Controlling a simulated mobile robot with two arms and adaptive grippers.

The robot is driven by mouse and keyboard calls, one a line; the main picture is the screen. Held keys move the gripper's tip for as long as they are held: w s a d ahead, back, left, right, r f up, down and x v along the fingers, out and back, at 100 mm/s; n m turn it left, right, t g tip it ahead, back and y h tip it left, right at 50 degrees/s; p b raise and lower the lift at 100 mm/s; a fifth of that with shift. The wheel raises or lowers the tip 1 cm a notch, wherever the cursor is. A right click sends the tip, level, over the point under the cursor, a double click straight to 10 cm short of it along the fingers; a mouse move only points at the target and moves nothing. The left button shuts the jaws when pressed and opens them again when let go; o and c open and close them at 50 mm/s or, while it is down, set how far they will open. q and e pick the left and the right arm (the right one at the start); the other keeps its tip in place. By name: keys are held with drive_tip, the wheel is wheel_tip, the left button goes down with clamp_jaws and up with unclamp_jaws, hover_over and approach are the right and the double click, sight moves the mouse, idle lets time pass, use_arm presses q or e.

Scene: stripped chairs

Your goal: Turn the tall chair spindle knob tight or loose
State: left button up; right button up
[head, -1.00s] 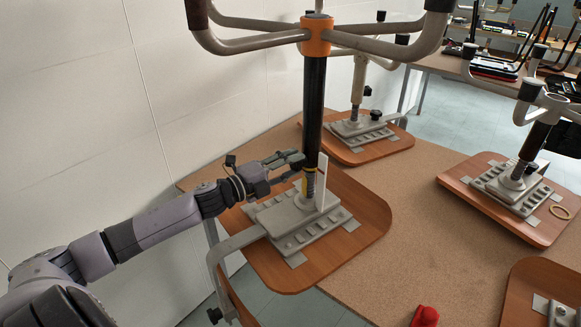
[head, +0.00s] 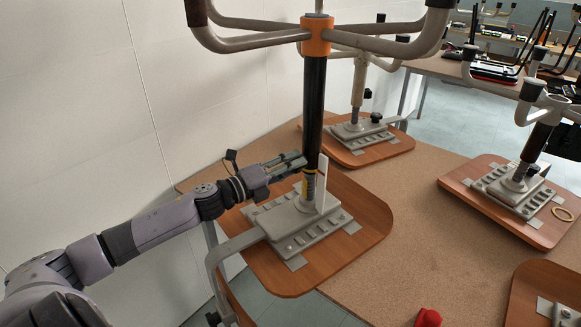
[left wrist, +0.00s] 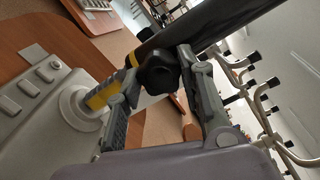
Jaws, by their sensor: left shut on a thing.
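The tall chair spindle (head: 313,105) is a black upright tube with an orange hub (head: 316,37) on top and a yellow-marked lower part. It stands on a grey mount on a brown wooden seat board (head: 352,205). My left gripper (head: 297,163) is at the spindle's left side, just above the mount. In the left wrist view the black knob (left wrist: 158,72) sits between the two fingers of my left gripper (left wrist: 160,88), which is shut on it. In the head view the knob is hidden by the fingers. My right gripper is not in view.
A second chair base (head: 358,140) stands behind, and another (head: 510,190) stands at the right. A red object (head: 428,318) lies at the front edge. Bare tan table top (head: 405,250) lies between the boards. A white wall is close on the left.

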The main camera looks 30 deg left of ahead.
use_arm(q)
drive_tip(key=shift+f, duration=0.1)
drive_tip(key=o, duration=1.1)
drive_tip(key=shift+o, duration=0.2)
drive_tip(key=shift+s, duration=0.1)
drive_tip(key=v, duration=1.2)
